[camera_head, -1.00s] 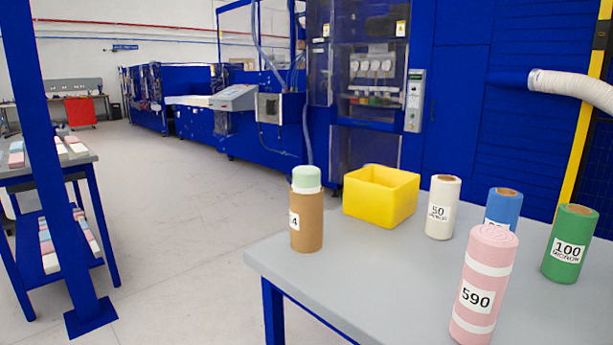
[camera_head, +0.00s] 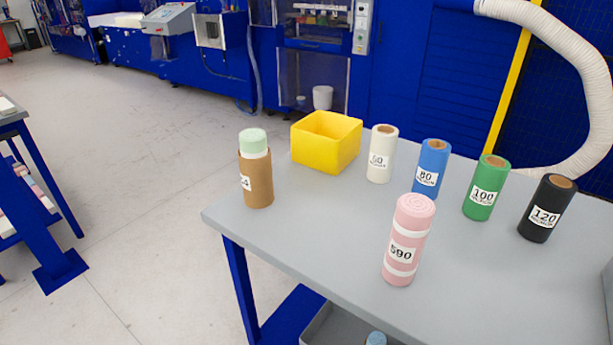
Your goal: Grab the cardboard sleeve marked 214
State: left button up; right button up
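A brown cardboard sleeve (camera_head: 257,183) stands upright near the left edge of the grey table. A light green foam roll with a white band (camera_head: 253,143) sticks out of its top. A white label on its left side shows only a "4"; the rest of the number is turned out of view. Neither of my grippers shows in the head view.
On the grey table (camera_head: 310,235) stand a yellow bin (camera_head: 326,141), a white roll (camera_head: 381,154), a blue roll (camera_head: 431,167), a green roll (camera_head: 486,188), a black roll (camera_head: 546,208) and a pink roll marked 590 (camera_head: 408,240). The table's front left is clear.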

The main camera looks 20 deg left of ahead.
aim_at(255, 175)
jog(key=i+j+z, duration=0.15)
jog(key=j+z, duration=0.35)
jog(key=j, duration=0.15)
jog(key=j+z, duration=0.45)
jog(key=j, duration=0.2)
jog(key=j+z, duration=0.1)
jog(key=j, duration=0.7)
jog(key=j+z, duration=0.1)
jog(key=j, duration=1.45)
jog(key=k+j+z, duration=0.15)
jog(key=j, duration=0.6)
jog(key=j+z, duration=0.1)
jog(key=j, duration=0.7)
jog(key=k, duration=0.05)
